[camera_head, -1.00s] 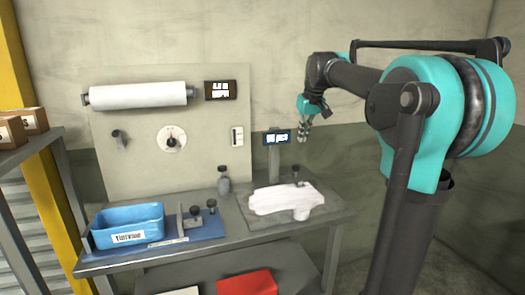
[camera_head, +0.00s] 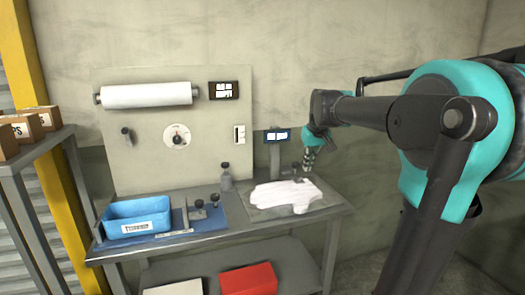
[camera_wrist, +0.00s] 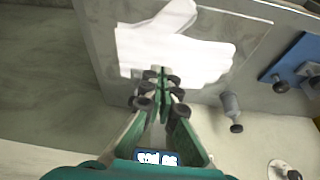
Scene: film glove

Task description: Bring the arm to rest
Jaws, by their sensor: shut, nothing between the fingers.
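My gripper (camera_head: 309,160) hangs at the end of my arm, above the right back part of the workbench, near the small display on its post. The wrist view shows my gripper (camera_wrist: 162,82) with its fingertips together and nothing between them. The white glove-shaped film (camera_head: 285,194) lies flat on a grey plate on the bench. It also shows in the wrist view (camera_wrist: 180,45), beyond my fingertips. I cannot tell the exact gap between fingertips and film.
A small bottle (camera_head: 226,178) and a display (camera_head: 277,136) stand at the back. A white roll (camera_head: 148,95) hangs on the panel. A red box (camera_head: 248,279) sits below. Boxes (camera_head: 33,122) sit on the left shelf.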

